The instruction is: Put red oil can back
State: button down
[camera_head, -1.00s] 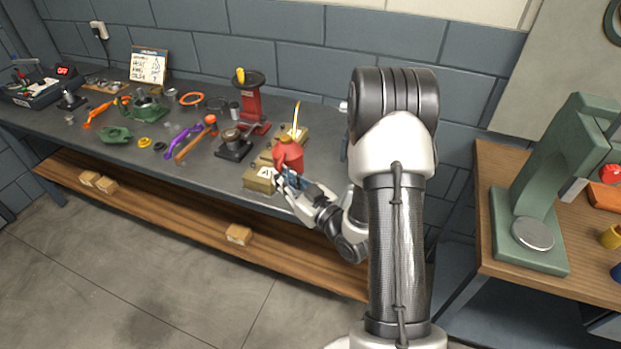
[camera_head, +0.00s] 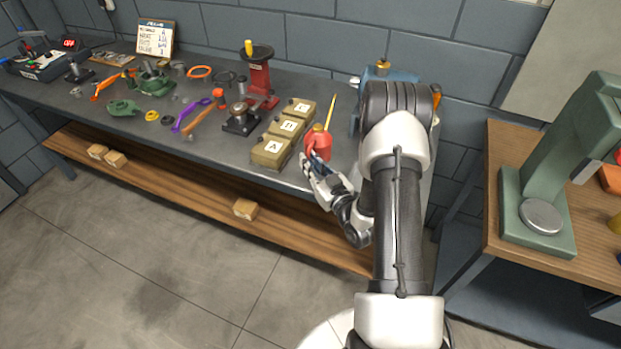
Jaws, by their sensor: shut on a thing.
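The red oil can (camera_head: 320,143) has a brassy cap and a long thin yellow spout pointing up. It is upright near the right end of the dark workbench (camera_head: 225,165), just right of the labelled boxes. My gripper (camera_head: 317,160) is shut on the can from the front side. The fingers are partly hidden against the can. I cannot tell whether the can's base touches the bench top.
Boxes labelled A (camera_head: 272,150), B (camera_head: 288,126) and C (camera_head: 301,108) stand in a row left of the can. A blue object (camera_head: 400,75) is partly hidden behind my arm. A red stand (camera_head: 259,78) is further back left. Bare bench lies right of the boxes.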

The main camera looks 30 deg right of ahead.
jog(key=shift+f+b, duration=0.65)
jog(key=shift+f, duration=1.7)
jog(key=shift+f, duration=0.2)
jog(key=c, duration=1.6)
grip_release()
